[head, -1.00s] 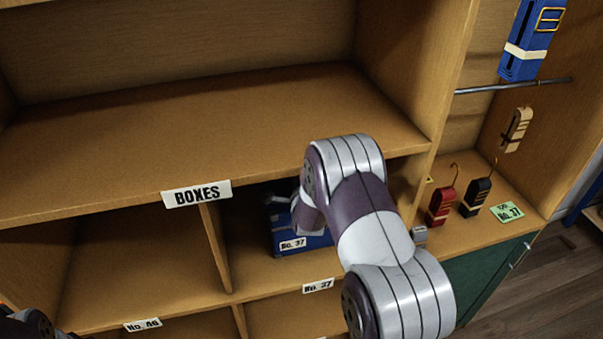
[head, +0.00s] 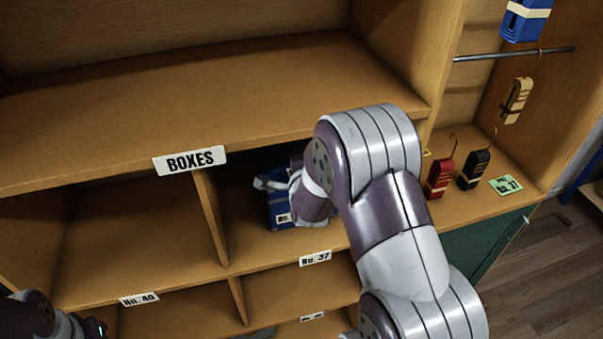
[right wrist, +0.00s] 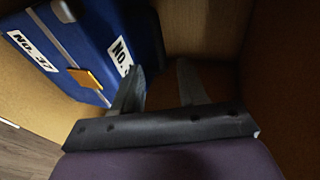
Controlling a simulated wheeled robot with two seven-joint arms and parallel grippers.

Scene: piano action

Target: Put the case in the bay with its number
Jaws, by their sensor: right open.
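The blue case (head: 279,210) stands in the bay whose front edge carries the No. 37 label (head: 315,258). Its own white label is partly covered by my right arm in the head view. In the right wrist view the case (right wrist: 98,38) fills the upper left, with white No. 37 labels and an orange tab. My right gripper (right wrist: 158,88) is open and empty, with its fingers beside the case near the bay's inner walls. My left arm shows only at the lower left corner of the head view; its jaws cannot be made out.
The BOXES shelf (head: 230,110) overhangs both. Red (head: 440,177) and black (head: 475,170) tagged items stand on the right, beneath a rail (head: 515,54).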

